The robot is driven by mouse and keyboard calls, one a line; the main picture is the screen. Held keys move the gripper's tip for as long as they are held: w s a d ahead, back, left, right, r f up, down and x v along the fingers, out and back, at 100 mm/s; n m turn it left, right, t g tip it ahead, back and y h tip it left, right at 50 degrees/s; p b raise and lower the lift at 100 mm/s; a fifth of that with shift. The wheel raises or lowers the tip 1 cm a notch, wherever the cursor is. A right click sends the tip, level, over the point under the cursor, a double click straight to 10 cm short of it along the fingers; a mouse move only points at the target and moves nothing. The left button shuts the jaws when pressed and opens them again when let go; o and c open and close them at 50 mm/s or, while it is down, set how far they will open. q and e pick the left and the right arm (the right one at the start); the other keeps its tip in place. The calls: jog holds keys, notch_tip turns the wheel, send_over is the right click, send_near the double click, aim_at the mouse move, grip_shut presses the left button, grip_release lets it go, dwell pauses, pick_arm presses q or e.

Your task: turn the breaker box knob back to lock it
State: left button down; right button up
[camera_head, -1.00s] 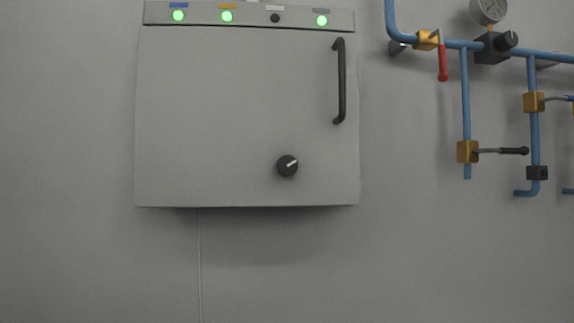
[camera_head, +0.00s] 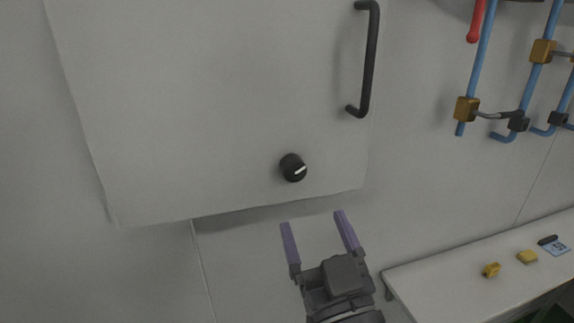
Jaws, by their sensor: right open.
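The breaker box (camera_head: 200,110) is a light grey box on the wall, its door shut, filling the upper left of the head view. Its round black knob (camera_head: 293,168) sits low on the door, with a white mark that slants up to the right. A black bar handle (camera_head: 369,60) is on the door's right side. My right gripper (camera_head: 314,222) is open and empty, below the knob and apart from it, with its two purple-grey fingers pointing up. My left gripper is not in view.
Blue pipes (camera_head: 480,60) with brass valves and a red lever (camera_head: 476,20) are on the wall at the upper right. A white table (camera_head: 450,280) stands at the lower right, with small yellow blocks (camera_head: 491,270) on it. The wall below the box is clear.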

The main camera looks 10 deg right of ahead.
aim_at(296, 177)
jog(key=p+x, duration=0.2)
jog(key=x, duration=0.5)
jog(key=shift+w+p, duration=0.25)
jog(key=shift+p, duration=0.15)
jog(key=shift+w+r, duration=0.1)
jog(key=shift+w, duration=0.3)
grip_shut()
